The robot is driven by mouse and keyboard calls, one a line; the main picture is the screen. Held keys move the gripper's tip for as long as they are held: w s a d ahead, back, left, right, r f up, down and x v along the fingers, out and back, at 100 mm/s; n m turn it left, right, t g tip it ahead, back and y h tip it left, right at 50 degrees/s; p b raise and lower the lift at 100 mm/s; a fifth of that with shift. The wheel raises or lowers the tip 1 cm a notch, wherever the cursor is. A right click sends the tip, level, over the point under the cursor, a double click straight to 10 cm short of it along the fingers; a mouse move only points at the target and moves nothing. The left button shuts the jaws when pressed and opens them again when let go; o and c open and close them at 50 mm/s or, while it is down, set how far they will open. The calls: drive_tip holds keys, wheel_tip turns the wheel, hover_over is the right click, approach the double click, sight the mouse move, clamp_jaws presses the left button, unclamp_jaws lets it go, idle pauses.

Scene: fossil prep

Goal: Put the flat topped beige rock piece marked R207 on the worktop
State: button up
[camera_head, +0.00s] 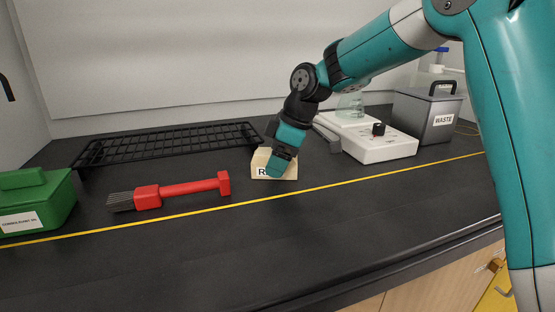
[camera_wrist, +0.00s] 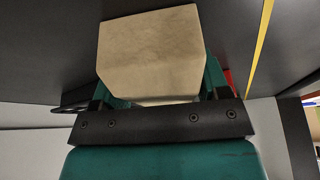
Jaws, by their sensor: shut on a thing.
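The beige rock piece (camera_head: 259,163) has a pale label on its front, of which only an "R" shows; my gripper hides the rest. It is at the middle of the head view, on or just above the black worktop (camera_head: 300,240), behind the yellow line; I cannot tell whether it touches. My gripper (camera_head: 281,165) is shut on it, coming down from above right. In the wrist view the rock piece (camera_wrist: 150,50) shows a flat, beige face between the two teal fingers.
A red brush (camera_head: 185,189) lies left of the rock piece, with a black wire rack (camera_head: 170,146) behind it. A green box (camera_head: 35,200) stands at far left. A white device (camera_head: 375,143) and a grey WASTE bin (camera_head: 428,115) stand at right. The front worktop is clear.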

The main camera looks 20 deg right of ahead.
drive_tip(key=o, duration=1.4)
drive_tip(key=p+v, duration=0.3)
drive_tip(key=v, duration=0.9)
drive_tip(key=s+a+f+m, duration=0.2)
drive_tip(key=s+a, duration=0.1)
drive_tip(key=s, duration=0.6)
drive_tip(key=s+a+f+m+g, duration=0.1)
drive_tip(key=s+a+f+m, duration=0.1)
drive_tip(key=s, duration=0.8)
drive_tip(key=s+a+f+m, duration=0.2)
drive_tip(key=s+a, duration=0.1)
drive_tip(key=s, duration=0.6)
drive_tip(key=shift+s+a+f+g, duration=0.25)
drive_tip(key=shift+a+f+g, duration=0.05)
drive_tip(key=shift+f+g, duration=0.1)
drive_tip(key=shift+s+d+f+m, duration=0.1)
drive_tip(key=shift+s+f+m, duration=0.1)
drive_tip(key=shift+s+m, duration=0.1)
